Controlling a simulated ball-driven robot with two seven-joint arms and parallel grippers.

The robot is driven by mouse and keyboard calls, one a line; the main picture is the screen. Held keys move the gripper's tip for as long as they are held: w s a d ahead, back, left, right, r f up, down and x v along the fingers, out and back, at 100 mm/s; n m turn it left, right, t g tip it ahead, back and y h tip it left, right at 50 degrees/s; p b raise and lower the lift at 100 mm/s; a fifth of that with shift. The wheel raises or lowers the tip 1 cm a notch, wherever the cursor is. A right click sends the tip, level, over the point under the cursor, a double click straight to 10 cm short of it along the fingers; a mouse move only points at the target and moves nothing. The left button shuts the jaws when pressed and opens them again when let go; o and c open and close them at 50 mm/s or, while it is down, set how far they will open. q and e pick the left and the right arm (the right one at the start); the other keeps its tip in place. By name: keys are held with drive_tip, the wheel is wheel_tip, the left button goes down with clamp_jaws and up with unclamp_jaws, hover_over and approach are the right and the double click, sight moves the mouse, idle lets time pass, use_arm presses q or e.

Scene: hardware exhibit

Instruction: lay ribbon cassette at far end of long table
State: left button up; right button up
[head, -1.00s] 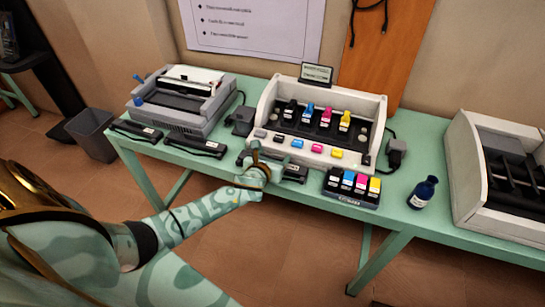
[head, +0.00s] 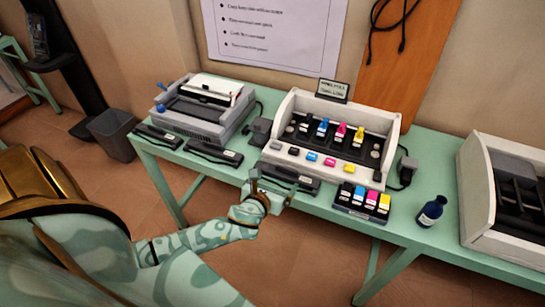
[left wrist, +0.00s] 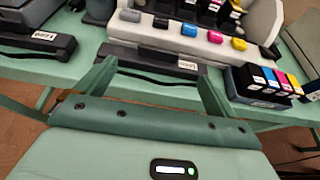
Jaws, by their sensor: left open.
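Three flat black ribbon cassettes with white labels lie along the front of the long green table (head: 428,232): a left one (head: 157,137), a middle one (head: 213,153) and a right one (head: 292,178). My left gripper (head: 272,188) is open and empty at the table's front edge, just in front of the right cassette. In the left wrist view, that cassette (left wrist: 150,61) lies beyond and between the spread fingers (left wrist: 155,82), apart from them. The middle cassette (left wrist: 38,42) shows at the left there. My right gripper is not in view.
A grey printer (head: 205,105) stands at the table's left end. A white cartridge display (head: 330,135), a tray of colour cartridges (head: 362,202), a dark blue bottle (head: 431,212) and a white divided box (head: 482,190) stand farther right. A grey bin (head: 113,135) is on the floor.

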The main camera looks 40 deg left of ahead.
use_arm(q)
drive_tip(key=s+f+n+g+h, duration=0.1)
drive_tip(key=s+f+n+g, duration=0.2)
drive_tip(key=s+f+n, duration=0.55)
drive_tip(key=s+f+n+g, duration=0.5)
drive_tip(key=s+f, duration=0.4)
drive_tip(key=f, duration=0.5)
drive_tip(key=s+d+f+n+g, duration=0.1)
drive_tip(key=s+d+f+n, duration=0.1)
drive_tip(key=s+n, duration=0.3)
drive_tip(key=s+d+f+n+g+h, duration=0.1)
drive_tip(key=s+f+n, duration=0.4)
drive_tip(key=s, duration=0.7)
drive_tip(key=s+d+f+n+g+h, duration=0.1)
drive_tip(key=s+d+f+n+g, duration=0.1)
drive_tip(key=s+n, duration=0.4)
drive_tip(key=s+d+f, duration=0.1)
drive_tip(key=s, duration=0.1)
drive_tip(key=shift+s+f, duration=0.4)
